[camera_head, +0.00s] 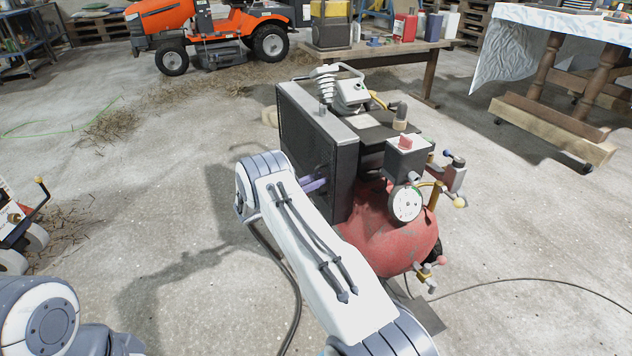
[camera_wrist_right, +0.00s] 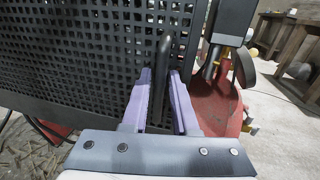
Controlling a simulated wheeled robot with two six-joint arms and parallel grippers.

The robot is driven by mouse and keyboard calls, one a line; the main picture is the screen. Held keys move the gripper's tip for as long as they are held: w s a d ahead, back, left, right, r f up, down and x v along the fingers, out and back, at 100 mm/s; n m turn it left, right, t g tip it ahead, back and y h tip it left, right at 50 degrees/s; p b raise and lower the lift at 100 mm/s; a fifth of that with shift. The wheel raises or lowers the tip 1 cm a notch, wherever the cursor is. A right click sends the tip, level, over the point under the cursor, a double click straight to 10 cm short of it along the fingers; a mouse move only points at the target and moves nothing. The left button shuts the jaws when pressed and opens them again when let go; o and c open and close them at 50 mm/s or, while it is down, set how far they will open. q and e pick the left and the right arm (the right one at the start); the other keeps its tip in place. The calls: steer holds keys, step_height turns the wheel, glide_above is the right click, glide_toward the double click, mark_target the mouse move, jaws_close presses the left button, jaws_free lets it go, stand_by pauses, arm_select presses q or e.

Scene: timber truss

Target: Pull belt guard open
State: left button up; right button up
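The belt guard (camera_head: 318,140) is a dark perforated panel with a grey top edge, on the left side of the red air compressor (camera_head: 385,235). It looks closed against the machine. In the right wrist view its black mesh (camera_wrist_right: 75,60) fills the upper left, with a dark upright bar handle (camera_wrist_right: 161,85) in front. My right gripper (camera_head: 318,185) is at the guard's face. In the wrist view its two purple fingers (camera_wrist_right: 160,78) stand apart on either side of the handle, with gaps visible. My left gripper is out of view.
The compressor carries a gauge (camera_head: 406,204), valves and a red-topped switch box (camera_head: 406,155). The floor left of the guard is clear. A workbench (camera_head: 400,52) and an orange tractor (camera_head: 215,35) stand behind.

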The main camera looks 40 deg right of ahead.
steer(key=shift+c, duration=0.4)
jaws_close()
stand_by(0.9)
